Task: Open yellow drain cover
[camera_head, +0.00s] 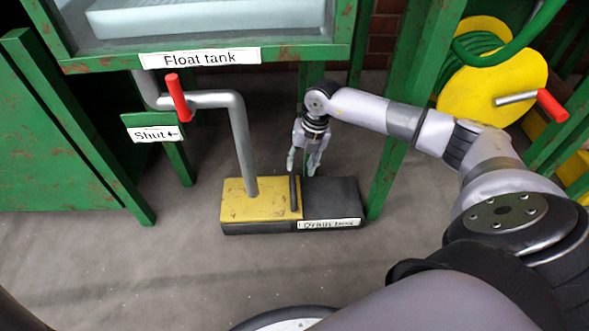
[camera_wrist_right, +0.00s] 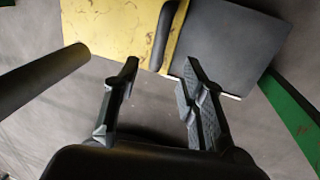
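The yellow drain cover (camera_head: 262,207) lies on the left part of a low dark drain box (camera_head: 335,197) on the floor. A black upright handle (camera_head: 294,195) stands at the cover's right edge. The cover (camera_wrist_right: 110,25) and handle (camera_wrist_right: 168,35) also show in the right wrist view. My right gripper (camera_head: 302,170) points down just above and behind the handle. Its fingers (camera_wrist_right: 157,90) are open and apart, with nothing between them; the handle lies beyond the fingertips. Whether a finger touches the handle cannot be told. My left gripper is not in view.
A grey pipe (camera_head: 242,145) runs down to the cover from under the float tank (camera_head: 205,20). A red valve handle (camera_head: 178,97) sits on the pipe. Green posts (camera_head: 400,120) stand right of the box. A yellow hose reel (camera_head: 490,85) is at the right. The floor in front is clear.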

